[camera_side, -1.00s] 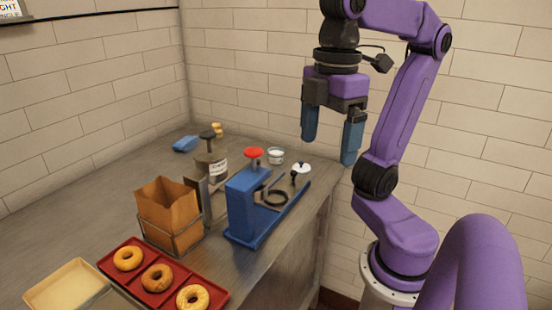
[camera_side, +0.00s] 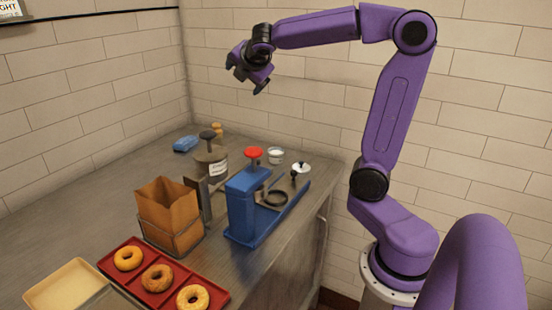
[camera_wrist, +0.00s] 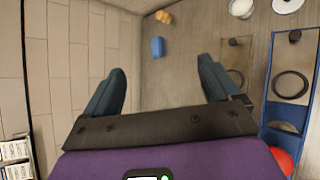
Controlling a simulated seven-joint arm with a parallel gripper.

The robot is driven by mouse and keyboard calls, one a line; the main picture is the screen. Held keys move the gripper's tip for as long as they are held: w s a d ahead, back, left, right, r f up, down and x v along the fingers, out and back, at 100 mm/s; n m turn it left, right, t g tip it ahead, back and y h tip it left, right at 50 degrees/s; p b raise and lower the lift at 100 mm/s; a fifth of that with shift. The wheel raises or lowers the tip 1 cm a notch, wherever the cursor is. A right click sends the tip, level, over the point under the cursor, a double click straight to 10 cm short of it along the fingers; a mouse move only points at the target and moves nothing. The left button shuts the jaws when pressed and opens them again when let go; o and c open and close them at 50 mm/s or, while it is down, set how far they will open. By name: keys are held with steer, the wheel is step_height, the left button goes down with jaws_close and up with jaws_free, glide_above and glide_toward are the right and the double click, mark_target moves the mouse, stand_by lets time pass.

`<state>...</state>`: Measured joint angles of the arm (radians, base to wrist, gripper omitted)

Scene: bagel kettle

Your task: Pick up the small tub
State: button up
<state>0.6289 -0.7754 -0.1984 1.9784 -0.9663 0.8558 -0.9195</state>
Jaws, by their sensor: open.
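The small tub (camera_side: 275,156) is a white-rimmed round cup at the back right of the counter, behind the blue press. In the wrist view the tub (camera_wrist: 241,8) shows at the top edge, partly cut off, right of the fingers. My gripper (camera_side: 247,78) is high above the back of the counter, up and to the left of the tub in the side view, tilted. In the wrist view my gripper (camera_wrist: 161,66) has its two blue fingers wide apart with nothing between them.
A blue press (camera_side: 245,205) with a red knob (camera_side: 254,153) stands in front of the tub. A white lid (camera_side: 300,168) is close by on the right.

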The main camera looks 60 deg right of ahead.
steer(key=w+d+n+h, duration=0.2)
steer(key=d+n, duration=0.3)
steer(key=d, duration=0.7)
steer(key=n+h, duration=0.1)
steer(key=n, duration=0.4)
glide_above(275, 152)
steer(key=s+a, duration=0.4)
step_height(275, 152, down, 3)
steer(key=f, duration=2.9)
steer(key=shift+w+a+f, duration=0.1)
steer(key=shift+w, duration=0.15)
steer(key=shift+x, duration=2.4)
steer(key=c, duration=1.1)
